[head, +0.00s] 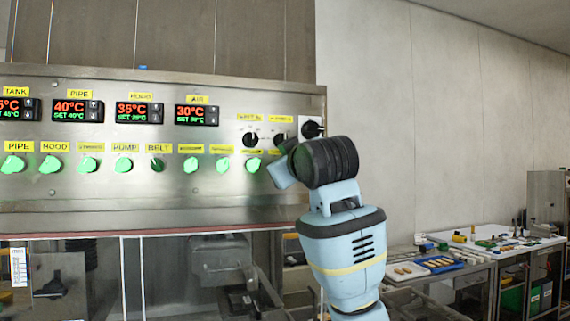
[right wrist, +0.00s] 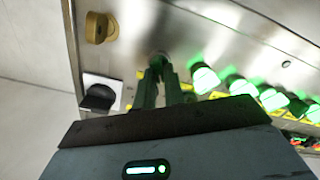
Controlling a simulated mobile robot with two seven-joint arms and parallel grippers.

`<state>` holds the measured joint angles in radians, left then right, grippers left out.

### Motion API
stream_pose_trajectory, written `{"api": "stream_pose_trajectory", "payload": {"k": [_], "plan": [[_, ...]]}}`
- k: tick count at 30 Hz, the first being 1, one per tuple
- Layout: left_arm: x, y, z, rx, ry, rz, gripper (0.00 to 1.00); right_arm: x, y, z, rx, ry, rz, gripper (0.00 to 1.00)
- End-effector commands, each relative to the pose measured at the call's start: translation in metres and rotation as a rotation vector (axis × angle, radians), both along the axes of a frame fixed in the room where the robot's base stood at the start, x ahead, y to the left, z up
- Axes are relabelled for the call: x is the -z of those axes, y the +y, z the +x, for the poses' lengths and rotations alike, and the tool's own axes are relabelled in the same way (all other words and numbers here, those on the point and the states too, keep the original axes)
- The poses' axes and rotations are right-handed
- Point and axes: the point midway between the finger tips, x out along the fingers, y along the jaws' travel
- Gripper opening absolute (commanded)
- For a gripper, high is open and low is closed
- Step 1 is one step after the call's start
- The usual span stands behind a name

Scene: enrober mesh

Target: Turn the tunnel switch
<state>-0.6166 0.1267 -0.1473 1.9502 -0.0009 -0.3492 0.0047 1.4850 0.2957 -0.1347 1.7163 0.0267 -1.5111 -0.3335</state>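The switch panel (head: 120,215) fills the left and middle of the head view. A lower row of knobs runs along it, most lit green, with yellow labels, several too small to read. My right gripper (right wrist: 160,68) reaches the panel at the row's right end. In the right wrist view its two fingers are close together at an unlit grey knob (right wrist: 158,56), beside the nearest lit green knob (right wrist: 205,79). Whether the fingers grip this knob or only straddle it cannot be told. In the head view my wrist hides this knob and the fingertips. My left gripper is not in view.
A black knob on a white plate (right wrist: 99,97) and a brass-coloured knob (right wrist: 97,27) sit near the panel's edge, close to my right fingers. Temperature displays (head: 78,110) line the upper row. A cluttered table (head: 470,250) stands at the right.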

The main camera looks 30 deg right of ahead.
Motion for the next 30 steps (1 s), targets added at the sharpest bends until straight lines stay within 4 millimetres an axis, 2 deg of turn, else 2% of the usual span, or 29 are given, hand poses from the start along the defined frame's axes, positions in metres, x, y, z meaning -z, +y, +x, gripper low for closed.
{"api": "stream_pose_trajectory", "payload": {"k": [10,16,30], "plan": [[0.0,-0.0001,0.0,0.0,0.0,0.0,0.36,0.0002,0.0001,-0.0001,-0.001,-0.002,0.011,0.0],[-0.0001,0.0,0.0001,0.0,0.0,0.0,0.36,0.0,0.0002,0.0,-0.002,-0.017,0.076,0.0],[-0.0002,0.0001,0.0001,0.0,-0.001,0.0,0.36,-0.0004,-0.0013,-0.0004,-0.003,-0.109,0.459,0.0]]}}
